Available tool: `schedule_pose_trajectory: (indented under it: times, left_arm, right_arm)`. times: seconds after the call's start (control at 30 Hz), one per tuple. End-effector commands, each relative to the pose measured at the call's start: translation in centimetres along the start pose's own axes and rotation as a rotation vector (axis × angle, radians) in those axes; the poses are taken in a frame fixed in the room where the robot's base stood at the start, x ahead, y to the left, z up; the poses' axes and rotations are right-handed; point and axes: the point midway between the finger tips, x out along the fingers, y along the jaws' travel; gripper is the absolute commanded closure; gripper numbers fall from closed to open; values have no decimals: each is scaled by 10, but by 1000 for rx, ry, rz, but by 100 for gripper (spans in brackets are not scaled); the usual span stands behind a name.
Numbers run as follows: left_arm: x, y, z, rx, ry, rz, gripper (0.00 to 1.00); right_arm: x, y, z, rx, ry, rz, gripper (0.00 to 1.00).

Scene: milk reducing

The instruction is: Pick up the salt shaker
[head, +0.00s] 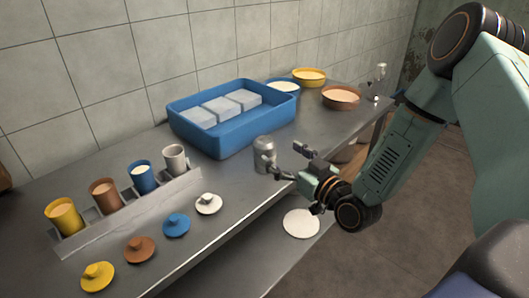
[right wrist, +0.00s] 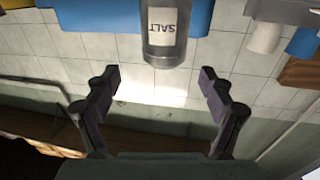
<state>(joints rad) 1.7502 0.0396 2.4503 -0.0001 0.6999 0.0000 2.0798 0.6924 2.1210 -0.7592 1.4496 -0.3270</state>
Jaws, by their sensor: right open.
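The salt shaker (head: 264,153) is a grey metal cylinder standing upright on the counter, in front of the blue tray. In the right wrist view it appears upside down at the top, with a white SALT label (right wrist: 167,25). My right gripper (head: 285,160) is open and empty, just to the right of the shaker in the head view. In the right wrist view its two fingers (right wrist: 159,80) are spread wide. The shaker lies ahead of the gap between them. My left gripper is not in view.
The blue tray (head: 214,146) with white blocks stands behind the shaker. A rack (head: 135,214) of several cups and loose lids, such as the white lid (head: 208,204), is to the left. Bowls, including a brown one (head: 341,97), stand at the far end. The counter's front edge is close.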

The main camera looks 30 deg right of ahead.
Motion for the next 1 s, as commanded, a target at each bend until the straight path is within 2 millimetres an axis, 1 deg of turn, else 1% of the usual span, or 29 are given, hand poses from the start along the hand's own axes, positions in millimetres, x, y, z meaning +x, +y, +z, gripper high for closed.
schedule_pose_trajectory:
  times: [0.1,0.27,0.5,0.6,0.7,0.87,0.9,1.0]
  left_arm:
    - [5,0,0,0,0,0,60]
    - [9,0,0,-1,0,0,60]
    - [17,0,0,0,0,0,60]
    - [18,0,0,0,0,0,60]
    - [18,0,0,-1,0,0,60]
    - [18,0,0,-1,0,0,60]
    - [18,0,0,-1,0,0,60]
    - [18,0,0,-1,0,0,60]
  right_arm:
    - [12,-1,1,-3,0,-3,18]
    - [25,-2,3,-3,0,-5,18]
    - [59,-3,7,-3,1,-5,18]
    - [68,-3,7,-1,1,-5,18]
    - [73,-2,6,1,0,-3,18]
    - [73,-2,6,2,-1,-3,18]
    - [73,-2,6,2,-1,-3,19]
    - [72,-2,6,2,-1,-3,27]
